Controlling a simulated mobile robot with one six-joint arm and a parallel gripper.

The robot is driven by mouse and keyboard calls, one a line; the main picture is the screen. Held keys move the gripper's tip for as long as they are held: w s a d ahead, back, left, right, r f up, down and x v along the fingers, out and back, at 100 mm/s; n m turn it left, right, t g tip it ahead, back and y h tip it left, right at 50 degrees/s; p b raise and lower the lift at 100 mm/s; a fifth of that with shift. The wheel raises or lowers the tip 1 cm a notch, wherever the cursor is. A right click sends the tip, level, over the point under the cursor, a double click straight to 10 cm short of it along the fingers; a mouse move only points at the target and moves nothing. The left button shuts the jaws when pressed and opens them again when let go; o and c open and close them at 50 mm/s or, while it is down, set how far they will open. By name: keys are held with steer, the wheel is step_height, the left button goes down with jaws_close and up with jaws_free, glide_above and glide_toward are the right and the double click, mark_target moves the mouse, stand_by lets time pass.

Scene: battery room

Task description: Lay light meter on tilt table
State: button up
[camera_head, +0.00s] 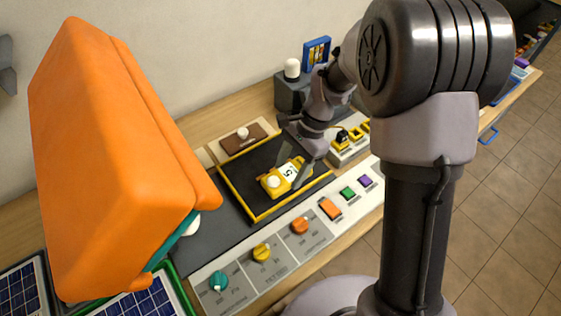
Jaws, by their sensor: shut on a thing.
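The light meter (277,182) is a small yellow device with a white dome and a white label. It shows over the right part of the tilt table (247,182), a dark panel with a yellow rim. My gripper (298,161) comes down from the upper right and is shut on the meter at its far right end. Whether the meter touches the panel or hangs just above it, I cannot tell. The fingertips are partly hidden.
A console strip (240,290) with coloured knobs and buttons runs along the front. A brown block with a white knob (242,135) lies behind the table. A large orange case (110,160) fills the left. Solar panels (150,302) lie at lower left.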

steer(key=w+a, duration=0.1)
steer(key=w, duration=0.1)
steer(key=w+a, duration=0.1)
steer(key=w, duration=0.1)
steer(key=w+a+b, duration=0.1)
steer(key=w, duration=0.1)
steer(key=shift+w+f, duration=0.4)
step_height(320, 180, down, 4)
steer(key=shift+r+b, duration=0.2)
steer(key=shift+b, duration=0.65)
steer(key=shift+r, duration=0.1)
steer(key=o, duration=1.5)
